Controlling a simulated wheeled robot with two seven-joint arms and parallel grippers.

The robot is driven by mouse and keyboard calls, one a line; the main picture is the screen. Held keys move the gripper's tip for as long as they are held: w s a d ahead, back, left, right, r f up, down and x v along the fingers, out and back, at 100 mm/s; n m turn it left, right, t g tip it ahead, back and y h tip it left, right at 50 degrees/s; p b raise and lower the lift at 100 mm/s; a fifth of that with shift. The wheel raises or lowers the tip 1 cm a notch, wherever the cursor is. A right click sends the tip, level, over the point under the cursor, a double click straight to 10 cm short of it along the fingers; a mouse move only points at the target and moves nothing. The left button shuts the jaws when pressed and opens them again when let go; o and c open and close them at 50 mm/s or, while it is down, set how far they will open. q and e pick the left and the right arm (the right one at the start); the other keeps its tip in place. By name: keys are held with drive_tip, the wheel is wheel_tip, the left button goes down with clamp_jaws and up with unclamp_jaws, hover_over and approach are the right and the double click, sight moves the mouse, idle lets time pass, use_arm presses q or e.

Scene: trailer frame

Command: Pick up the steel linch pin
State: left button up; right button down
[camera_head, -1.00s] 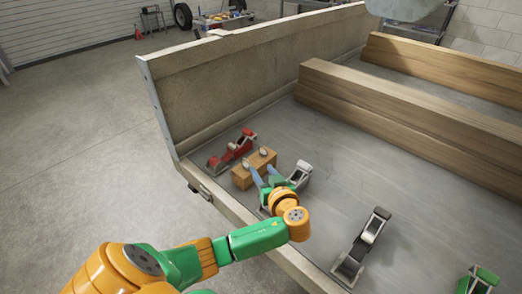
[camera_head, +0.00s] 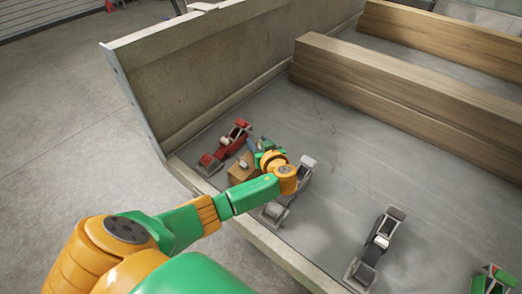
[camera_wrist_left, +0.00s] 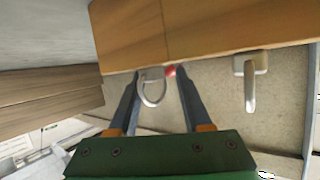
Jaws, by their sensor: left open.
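A wooden block (camera_head: 238,174) stands on the trailer bed, partly hidden by my left arm. In the left wrist view the block (camera_wrist_left: 200,28) fills the top. A steel pin with a round ring (camera_wrist_left: 153,92), which looks like the linch pin, sticks out from its edge. A second steel pin with a straight, thick grip (camera_wrist_left: 250,88) is to its right. My left gripper (camera_wrist_left: 157,80) is open, with one finger on each side of the ringed pin and a gap showing on both sides. In the head view the left gripper (camera_head: 259,145) is at the block, its tips hard to make out.
A red ratchet strap (camera_head: 226,145) lies behind the block. Grey straps lie beside my arm (camera_head: 274,212) and farther right (camera_head: 375,250), with a green one (camera_head: 492,280) at bottom right. Long timber beams (camera_head: 400,105) and the trailer side wall (camera_head: 210,70) bound the bed.

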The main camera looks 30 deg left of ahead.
use_arm(q)
drive_tip(key=shift+s+d+r, duration=0.1)
drive_tip(key=c, duration=0.8)
clamp_jaws()
idle(0.4)
